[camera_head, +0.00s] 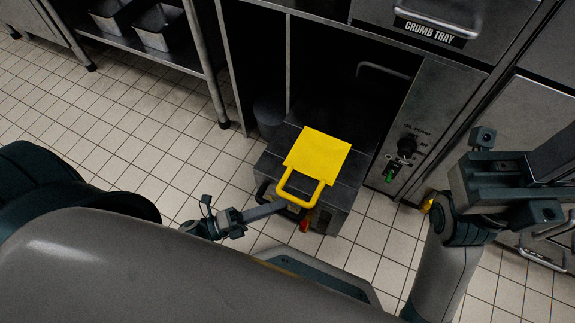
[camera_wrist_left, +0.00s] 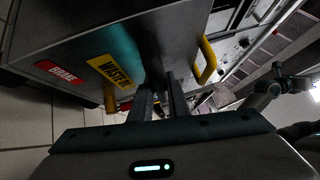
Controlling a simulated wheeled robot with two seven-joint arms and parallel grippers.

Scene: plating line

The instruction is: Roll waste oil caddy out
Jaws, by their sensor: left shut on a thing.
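The waste oil caddy (camera_head: 338,190) is a dark box with a yellow top panel (camera_head: 318,152) and a yellow loop handle (camera_head: 298,200). In the head view its front stands out of the dark bay under the counter, and its rear is in shadow. A small red part (camera_head: 304,226) shows low on its front. In the left wrist view a yellow waste label (camera_wrist_left: 112,70) and a red brake label (camera_wrist_left: 60,72) show. My left gripper (camera_head: 284,205) is shut on the handle. My right gripper (camera_head: 500,182) is at the right, away from the caddy; its jaw opening is unclear.
A control panel (camera_head: 408,140) with a knob stands right of the bay, under the crumb tray drawer (camera_head: 440,22). A dark round bin (camera_head: 269,112) is left of the caddy. A rack leg (camera_head: 205,65) stands farther left. Tiled floor (camera_head: 120,130) is clear at left.

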